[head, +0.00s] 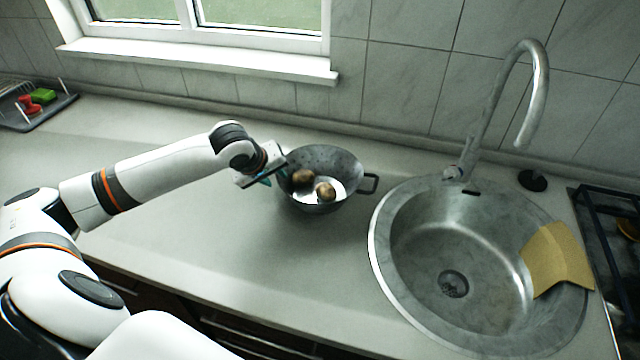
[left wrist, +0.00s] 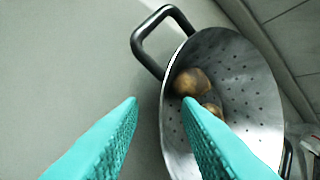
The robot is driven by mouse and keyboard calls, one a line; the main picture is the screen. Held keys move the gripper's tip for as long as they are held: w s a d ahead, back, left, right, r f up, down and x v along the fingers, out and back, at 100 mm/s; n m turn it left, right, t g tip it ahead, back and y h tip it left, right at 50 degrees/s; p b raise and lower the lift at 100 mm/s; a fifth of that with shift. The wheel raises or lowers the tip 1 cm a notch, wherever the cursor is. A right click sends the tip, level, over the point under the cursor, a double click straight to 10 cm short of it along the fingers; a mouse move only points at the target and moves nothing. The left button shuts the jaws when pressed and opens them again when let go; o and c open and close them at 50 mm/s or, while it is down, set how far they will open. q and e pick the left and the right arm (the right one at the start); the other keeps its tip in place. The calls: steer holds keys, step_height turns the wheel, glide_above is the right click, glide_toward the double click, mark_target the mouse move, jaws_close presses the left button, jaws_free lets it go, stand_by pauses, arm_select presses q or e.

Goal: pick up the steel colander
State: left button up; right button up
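The steel colander (head: 335,162) stands upright on the counter, left of the sink. It is a grey perforated bowl with dark loop handles and holds brown, potato-like items (head: 325,191). My left gripper (head: 268,178) is at its left side. In the left wrist view the teal fingers (left wrist: 160,100) are apart with nothing clasped. The colander's rim (left wrist: 165,105) runs between the fingertips in that picture; I cannot tell whether they touch it. One handle (left wrist: 148,40) shows above the fingertips. My right gripper is out of view.
A round steel sink (head: 420,235) with a tall tap (head: 487,120) is to the right, a yellow cloth (head: 556,258) over its rim. A hob (head: 610,235) is at the far right. A grey tray (head: 50,111) is at the back left. The counter front is clear.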

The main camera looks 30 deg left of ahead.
mark_target(289, 187)
arm_select(q)
steer(key=shift+w+f, duration=0.2)
steer(key=shift+f, duration=0.05)
steer(key=x, duration=0.2)
steer(key=p+x, duration=0.1)
steer(key=x, duration=0.1)
steer(key=shift+d+f, duration=0.1)
steer(key=shift+d, duration=0.3)
steer(key=shift+w+f, duration=0.2)
steer(key=shift+f, duration=0.1)
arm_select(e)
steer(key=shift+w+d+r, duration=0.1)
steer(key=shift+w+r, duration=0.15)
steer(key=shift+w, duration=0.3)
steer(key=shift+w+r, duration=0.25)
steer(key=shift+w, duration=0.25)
arm_select(q)
steer(key=shift+r, duration=0.1)
jaws_close()
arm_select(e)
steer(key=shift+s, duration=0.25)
